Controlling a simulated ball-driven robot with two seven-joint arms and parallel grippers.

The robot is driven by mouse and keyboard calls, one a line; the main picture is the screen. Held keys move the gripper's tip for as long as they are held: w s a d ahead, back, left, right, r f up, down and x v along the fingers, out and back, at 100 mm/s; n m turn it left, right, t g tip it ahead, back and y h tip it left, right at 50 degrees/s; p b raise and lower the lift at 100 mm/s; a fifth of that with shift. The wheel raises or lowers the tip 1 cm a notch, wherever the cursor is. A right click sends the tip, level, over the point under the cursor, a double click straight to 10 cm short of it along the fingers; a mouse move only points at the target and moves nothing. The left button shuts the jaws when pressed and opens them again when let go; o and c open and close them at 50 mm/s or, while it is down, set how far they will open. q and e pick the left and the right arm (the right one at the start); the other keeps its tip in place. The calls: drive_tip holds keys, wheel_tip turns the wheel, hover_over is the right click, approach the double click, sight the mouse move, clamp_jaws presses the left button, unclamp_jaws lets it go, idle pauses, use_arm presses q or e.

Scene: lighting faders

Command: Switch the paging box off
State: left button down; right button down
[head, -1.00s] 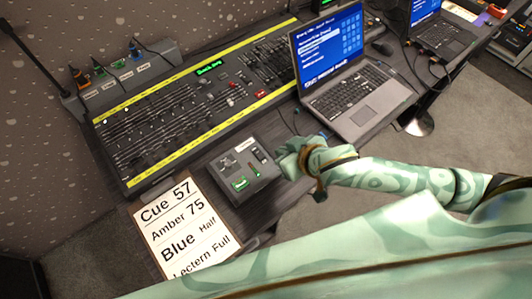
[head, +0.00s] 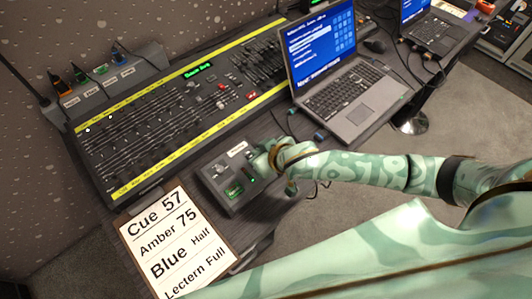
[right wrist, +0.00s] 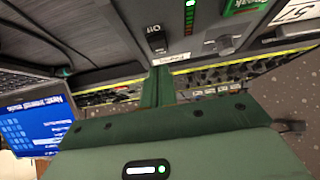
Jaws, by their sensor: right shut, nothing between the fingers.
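The paging box (head: 240,204) is a small grey box on the table in front of the lighting desk. In the right wrist view its face shows a black switch (right wrist: 157,42) with "Off" lettering beside it, a row of green lights (right wrist: 189,18), a knob (right wrist: 224,44) and part of a green panel (right wrist: 244,5). My right gripper (head: 259,163) is shut and empty, over the box's right part. Its fingers (right wrist: 157,86) point at the box close to the switch; I cannot tell whether they touch it. My left gripper is out of view.
The lighting desk (head: 130,165) with yellow strips lies behind the box. An open laptop (head: 350,98) stands to the right. A cue clipboard (head: 172,238) lies at the front left. Cables run between box and laptop.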

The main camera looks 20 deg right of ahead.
drive_tip(key=shift+f+b, duration=0.4)
drive_tip(key=shift+f, duration=0.9)
drive_tip(key=shift+a+r+p, duration=0.1)
drive_tip(key=shift+a+p, duration=0.05)
drive_tip(key=shift+p, duration=0.35)
drive_tip(key=shift+t+y+p, duration=0.3)
drive_tip(key=shift+t+p, duration=0.1)
drive_tip(key=shift+p, duration=0.1)
drive_tip(key=shift+w+f+b, duration=0.1)
drive_tip(key=shift+f+b, duration=0.1)
drive_tip(key=shift+b, duration=0.1)
drive_tip(key=shift+r, duration=0.1)
drive_tip(key=shift+r+p, duration=0.75)
drive_tip(key=shift+p, duration=0.3)
